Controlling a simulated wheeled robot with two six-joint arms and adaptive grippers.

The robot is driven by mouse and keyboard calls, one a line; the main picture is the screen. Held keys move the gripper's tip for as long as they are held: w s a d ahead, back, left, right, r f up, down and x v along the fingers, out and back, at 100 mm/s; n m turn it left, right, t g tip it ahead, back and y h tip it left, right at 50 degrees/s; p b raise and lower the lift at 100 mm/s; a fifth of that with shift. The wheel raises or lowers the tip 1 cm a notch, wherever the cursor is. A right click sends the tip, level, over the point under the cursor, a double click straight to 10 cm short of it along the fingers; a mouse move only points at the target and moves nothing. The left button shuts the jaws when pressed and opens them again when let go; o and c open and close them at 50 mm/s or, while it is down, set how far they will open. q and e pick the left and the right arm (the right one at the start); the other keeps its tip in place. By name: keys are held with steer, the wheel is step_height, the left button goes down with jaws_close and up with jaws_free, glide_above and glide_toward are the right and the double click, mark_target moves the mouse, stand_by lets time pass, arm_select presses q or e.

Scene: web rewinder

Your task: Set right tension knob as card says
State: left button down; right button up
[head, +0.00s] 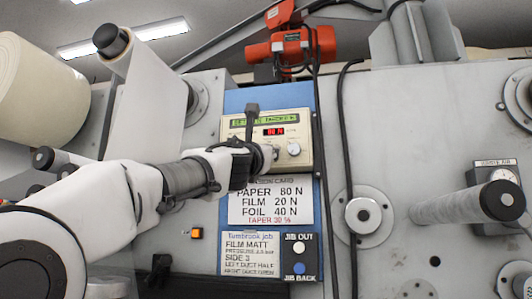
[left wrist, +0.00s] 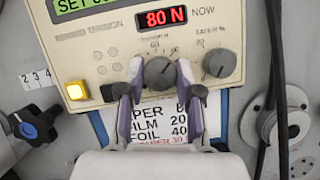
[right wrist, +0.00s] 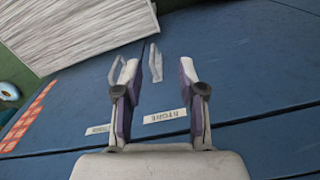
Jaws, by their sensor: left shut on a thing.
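The cream control panel (head: 304,130) has a red display (left wrist: 165,18) reading 80 N and a green text screen (head: 265,121). My left gripper (left wrist: 158,78) is shut on the left one of two grey knobs, the tension knob (left wrist: 159,72). A second knob (left wrist: 220,63) sits free to its right; it also shows in the head view (head: 293,149). The tension card (head: 270,208) below reads paper 80 N, film 20 N, foil 40 N. The job card (head: 248,254) reads film matt and side 3. My right gripper (right wrist: 158,80) is open and empty over a blue surface.
A lit yellow button (left wrist: 76,91) and a blue-and-black handle (left wrist: 35,127) are left of my left gripper. Black cables (head: 345,180) hang right of the panel. A roller (head: 465,205) juts out at right. The blue surface (right wrist: 240,60) bears store labels.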

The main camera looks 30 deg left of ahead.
arm_select(q)
steer(key=shift+f+m+h, duration=0.1)
steer(key=shift+m+h, duration=0.3)
steer(key=shift+m, duration=0.2)
steer(key=c, duration=0.8)
jaws_free()
steer(key=shift+o, duration=0.2)
steer(key=shift+n+y, duration=0.3)
steer(key=shift+n, duration=0.1)
